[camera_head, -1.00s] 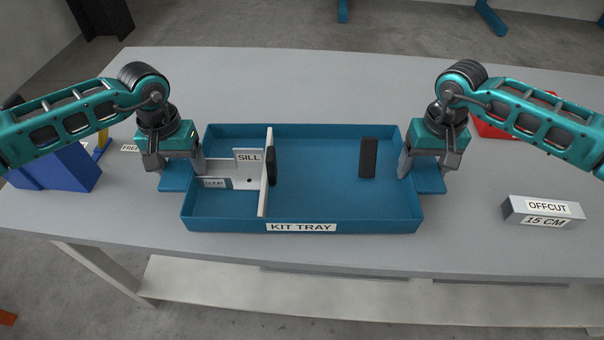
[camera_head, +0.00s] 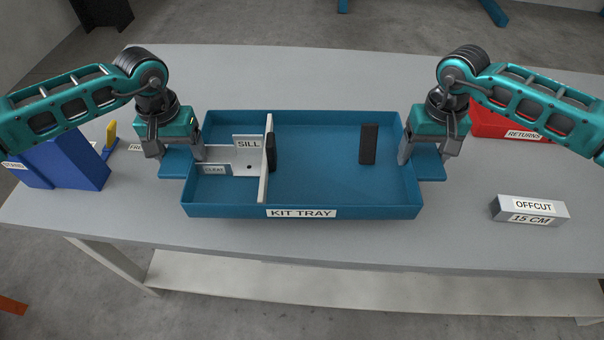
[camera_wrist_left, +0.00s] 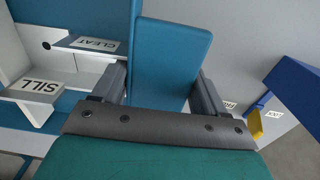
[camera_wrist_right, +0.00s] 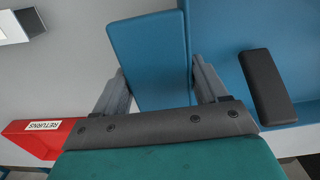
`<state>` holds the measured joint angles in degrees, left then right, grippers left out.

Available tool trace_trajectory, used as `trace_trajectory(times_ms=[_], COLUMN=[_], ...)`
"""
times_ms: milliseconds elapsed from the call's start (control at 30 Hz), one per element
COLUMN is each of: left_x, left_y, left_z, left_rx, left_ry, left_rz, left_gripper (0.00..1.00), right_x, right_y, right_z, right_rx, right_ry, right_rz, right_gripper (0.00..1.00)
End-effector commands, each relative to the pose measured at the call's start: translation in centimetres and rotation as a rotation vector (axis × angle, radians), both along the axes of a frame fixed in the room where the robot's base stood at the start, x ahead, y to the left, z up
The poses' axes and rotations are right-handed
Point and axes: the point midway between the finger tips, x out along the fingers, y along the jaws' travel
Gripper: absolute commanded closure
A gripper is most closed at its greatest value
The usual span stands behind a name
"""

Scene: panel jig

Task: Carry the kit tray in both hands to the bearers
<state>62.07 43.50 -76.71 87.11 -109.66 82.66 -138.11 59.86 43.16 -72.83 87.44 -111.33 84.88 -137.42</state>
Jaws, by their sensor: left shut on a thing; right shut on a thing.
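The blue kit tray (camera_head: 325,190) is level in the head view, between my two grippers. My left gripper (camera_head: 177,156) is shut on the tray's left handle tab, which shows between its fingers in the left wrist view (camera_wrist_left: 170,55). My right gripper (camera_head: 427,157) is shut on the right handle tab, also between the fingers in the right wrist view (camera_wrist_right: 150,50). Inside the tray are a white piece labelled SILL (camera_head: 230,161), a cleat (camera_head: 214,170), a white upright divider (camera_head: 267,165) and black blocks (camera_head: 368,143). I cannot identify the bearers.
The grey table (camera_head: 300,80) lies beneath. A blue bin (camera_head: 65,160) and a yellow piece (camera_head: 110,133) are at left. A red RETURNS box (camera_head: 500,128) and the offcut (camera_head: 530,209) are at right. Blue legs (camera_head: 492,12) show on the floor beyond the table.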

Motion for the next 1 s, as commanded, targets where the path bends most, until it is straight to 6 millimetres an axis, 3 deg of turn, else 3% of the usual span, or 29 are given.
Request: trace_trajectory(times_ms=[467,1000], left_x=[0.1,-1.0], left_y=[0.0,0.0], left_z=[0.7,6.6], left_rx=[-0.001,-0.002], left_ry=[-0.004,-0.007], left_rz=[0.0,0.0], left_gripper=[1.0,1.0], right_x=[0.1,-1.0], right_y=[0.0,0.0], right_z=[0.6,6.6], right_rx=[0.001,0.002], right_ry=[-0.004,-0.007], right_rz=[-0.001,-0.001], right_gripper=[1.0,1.0])
